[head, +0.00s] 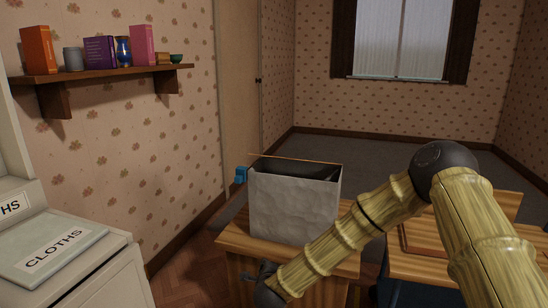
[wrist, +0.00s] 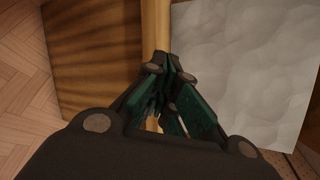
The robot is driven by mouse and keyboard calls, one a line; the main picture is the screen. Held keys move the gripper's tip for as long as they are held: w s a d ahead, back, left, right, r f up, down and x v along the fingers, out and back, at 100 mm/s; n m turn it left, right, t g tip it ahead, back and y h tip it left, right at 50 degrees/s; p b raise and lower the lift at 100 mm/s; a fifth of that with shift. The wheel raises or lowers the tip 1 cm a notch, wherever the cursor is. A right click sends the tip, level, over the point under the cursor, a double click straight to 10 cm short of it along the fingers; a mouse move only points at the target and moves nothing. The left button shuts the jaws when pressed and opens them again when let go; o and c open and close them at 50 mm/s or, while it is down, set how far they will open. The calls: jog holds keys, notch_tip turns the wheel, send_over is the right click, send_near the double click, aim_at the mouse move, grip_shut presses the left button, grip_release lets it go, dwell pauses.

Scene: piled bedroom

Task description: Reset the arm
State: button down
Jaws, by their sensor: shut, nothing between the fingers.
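My arm reaches in from the right in the head view and bends down towards the front of a small wooden stand (head: 235,236). My gripper (wrist: 166,62) shows in the wrist view with its dark green fingers together and nothing between them. In the head view only a small part of its end shows low by the stand. In the wrist view the stand's striped wood (wrist: 95,60) lies left of the fingers and the pale wall of an open bin lies to their right. I cannot tell whether the fingers touch the stand.
The grey-white bin (head: 295,207), dark inside, stands on the stand. A wooden table (head: 425,266) is at the right, partly behind my arm. A white cabinet with a CLOTHS panel (head: 60,250) is at the left. A wall shelf (head: 110,73) holds books and vases. Open floor lies beyond.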

jog(key=s+d+f+n+g+y, duration=0.1)
jog(key=s+d+f+n+g, duration=0.15)
jog(key=s+f+n, duration=0.45)
jog(key=s+d+f+n+g, duration=0.2)
jog(key=s+d+f, duration=0.1)
jog(key=s+f, duration=0.7)
jog(key=s+d+f+n+g, duration=0.35)
jog(key=s+d, duration=0.25)
jog(key=s, duration=0.5)
jog(key=s+d+f+n+g+h, duration=0.1)
jog(key=s+d+f+n+g, duration=0.15)
jog(key=s+d+n, duration=0.55)
jog(key=s+d+f+n+g, duration=0.1)
jog(key=s+d+f+g, duration=0.15)
jog(key=s, duration=1.05)
jog(key=s+d+r+p, duration=0.1)
jog(key=r+p, duration=0.8)
jog(key=s+d+r+p, duration=0.1)
jog(key=s+r+p, duration=0.1)
jog(key=r+p, duration=0.8)
jog(key=shift+s+d+n+h, duration=0.15)
jog(key=shift+d+n+h, duration=0.15)
jog(key=shift+n, duration=0.15)
jog(key=shift+d, duration=0.1)
